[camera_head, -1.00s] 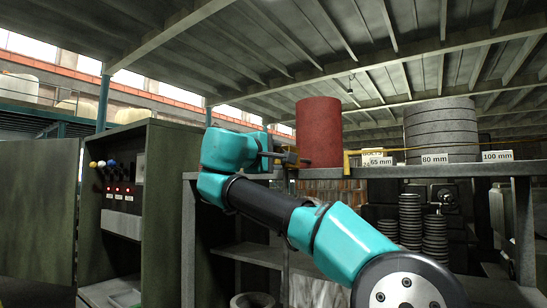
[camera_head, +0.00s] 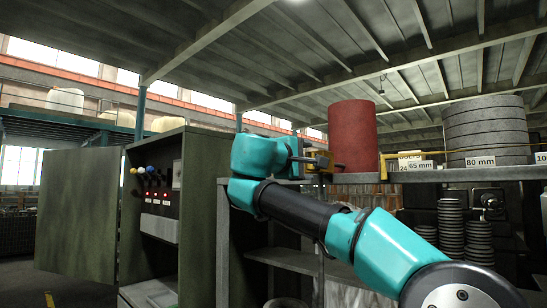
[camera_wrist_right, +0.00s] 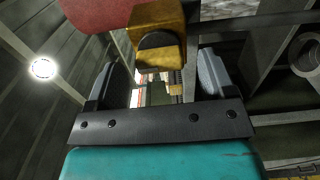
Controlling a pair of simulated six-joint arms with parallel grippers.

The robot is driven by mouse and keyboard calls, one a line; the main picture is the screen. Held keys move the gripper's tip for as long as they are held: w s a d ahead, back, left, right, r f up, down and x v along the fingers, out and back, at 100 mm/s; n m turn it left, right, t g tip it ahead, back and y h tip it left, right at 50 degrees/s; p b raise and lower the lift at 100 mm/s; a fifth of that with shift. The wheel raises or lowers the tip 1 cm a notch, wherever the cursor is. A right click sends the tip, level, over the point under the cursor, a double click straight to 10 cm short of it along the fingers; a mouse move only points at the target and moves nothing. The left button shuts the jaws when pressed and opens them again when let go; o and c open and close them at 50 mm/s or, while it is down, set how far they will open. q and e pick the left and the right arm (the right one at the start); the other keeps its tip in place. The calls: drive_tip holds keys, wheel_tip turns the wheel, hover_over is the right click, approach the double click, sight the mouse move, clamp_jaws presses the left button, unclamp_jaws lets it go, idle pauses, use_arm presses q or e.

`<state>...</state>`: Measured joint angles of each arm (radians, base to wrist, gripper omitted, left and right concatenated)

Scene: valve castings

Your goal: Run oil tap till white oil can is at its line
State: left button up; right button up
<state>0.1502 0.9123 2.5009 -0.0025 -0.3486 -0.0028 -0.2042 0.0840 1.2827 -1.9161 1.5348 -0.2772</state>
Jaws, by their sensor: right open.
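A yellow-brown block-like fitting (camera_head: 317,158), which may be the oil tap, shows beside a red drum (camera_head: 352,138) on the shelf. In the right wrist view the yellow fitting (camera_wrist_right: 158,18), with a dark rounded part, is just beyond my fingertips, in front of the red drum (camera_wrist_right: 95,12). My right gripper (camera_wrist_right: 160,68) is open, its two grey fingers apart with no object held between them. In the head view my right gripper (camera_head: 306,160) is close to the fitting; its fingers are small there. I make out no white oil can. My left gripper is not in view.
The shelf (camera_head: 455,175) carries a grey ringed stack (camera_head: 487,128) and size labels (camera_head: 481,162). An open dark green cabinet (camera_head: 202,215) with coloured knobs and red lights stands left of my arm. Dark ribbed stacks (camera_head: 450,228) stand under the shelf.

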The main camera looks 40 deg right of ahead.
drive_tip(key=s+a, duration=0.2)
drive_tip(key=a, duration=1.3)
drive_tip(key=shift+s+a, duration=0.25)
drive_tip(key=shift+a, duration=0.1)
